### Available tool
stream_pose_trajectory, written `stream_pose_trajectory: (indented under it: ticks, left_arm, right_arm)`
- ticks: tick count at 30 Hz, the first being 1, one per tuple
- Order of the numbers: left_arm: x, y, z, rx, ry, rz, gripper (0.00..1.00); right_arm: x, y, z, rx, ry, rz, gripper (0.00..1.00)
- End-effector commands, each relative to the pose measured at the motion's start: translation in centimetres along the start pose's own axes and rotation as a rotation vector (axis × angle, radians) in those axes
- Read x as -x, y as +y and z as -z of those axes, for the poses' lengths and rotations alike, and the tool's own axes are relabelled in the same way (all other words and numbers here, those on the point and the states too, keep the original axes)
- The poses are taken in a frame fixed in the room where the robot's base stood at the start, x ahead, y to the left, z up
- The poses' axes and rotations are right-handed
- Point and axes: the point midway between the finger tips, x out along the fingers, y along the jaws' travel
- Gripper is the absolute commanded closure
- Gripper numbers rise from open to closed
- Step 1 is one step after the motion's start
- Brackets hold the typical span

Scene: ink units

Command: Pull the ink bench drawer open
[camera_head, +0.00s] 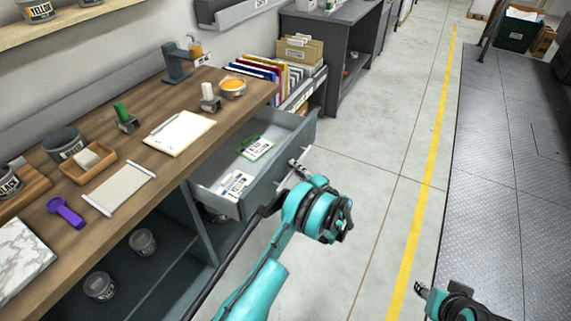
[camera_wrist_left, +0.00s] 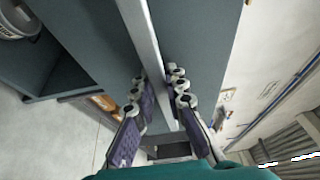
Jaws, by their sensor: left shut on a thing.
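The ink bench drawer (camera_head: 306,133) is grey and stands pulled out from under the wooden bench top (camera_head: 105,205) in the head view. Labelled cards (camera_head: 236,186) and a green-edged item (camera_head: 255,147) lie inside it. My left gripper (camera_head: 300,167) is at the drawer's front. In the left wrist view the fingers of my left gripper (camera_wrist_left: 160,92) are shut around the pale handle bar (camera_wrist_left: 150,50), one on each side. My right gripper (camera_head: 418,288) is at the lower right, away from the bench, and its finger gap is unclear.
The bench top holds a clipboard (camera_head: 180,132), a purple tool (camera_head: 66,212) and several tubs. A file rack (camera_head: 290,75) stands beyond the drawer.

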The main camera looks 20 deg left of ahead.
Motion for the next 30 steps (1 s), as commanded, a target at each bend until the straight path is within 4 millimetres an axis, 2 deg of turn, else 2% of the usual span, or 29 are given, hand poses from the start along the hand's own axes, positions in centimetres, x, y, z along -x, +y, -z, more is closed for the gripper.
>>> stream_pose_trajectory:
  ticks: [4, 10, 16, 26, 27, 29, 30]
  left_arm:
    - [2.3, 0.0, 1.0, 0.000, 0.002, -0.001, 1.00]
    - [4.3, 0.0, 1.8, 0.000, 0.000, -0.001, 1.00]
    - [5.0, 0.0, 2.0, 0.000, -0.002, -0.001, 1.00]
    - [5.0, 0.0, 2.1, 0.000, -0.002, -0.001, 1.00]
    - [5.0, 0.0, 2.1, 0.000, -0.002, -0.001, 0.82]
    - [5.0, 0.0, 2.1, 0.000, -0.002, -0.001, 0.67]
    - [5.0, 0.0, 2.1, 0.000, -0.001, 0.000, 0.66]
  right_arm:
    - [0.0, 0.0, 0.0, 0.000, 0.000, 0.000, 0.60]
    - [0.0, 0.0, 0.0, 0.000, 0.000, 0.000, 0.60]
    - [0.0, 0.0, 0.0, 0.000, 0.000, 0.000, 0.60]
    - [0.0, 0.0, 0.0, 0.000, 0.000, 0.000, 0.60]
    - [0.0, 0.0, 0.0, 0.000, 0.000, 0.000, 0.60]
    - [0.0, 0.0, 0.0, 0.000, 0.000, 0.000, 0.60]
    - [0.0, 0.0, 0.0, 0.000, 0.000, 0.000, 0.60]
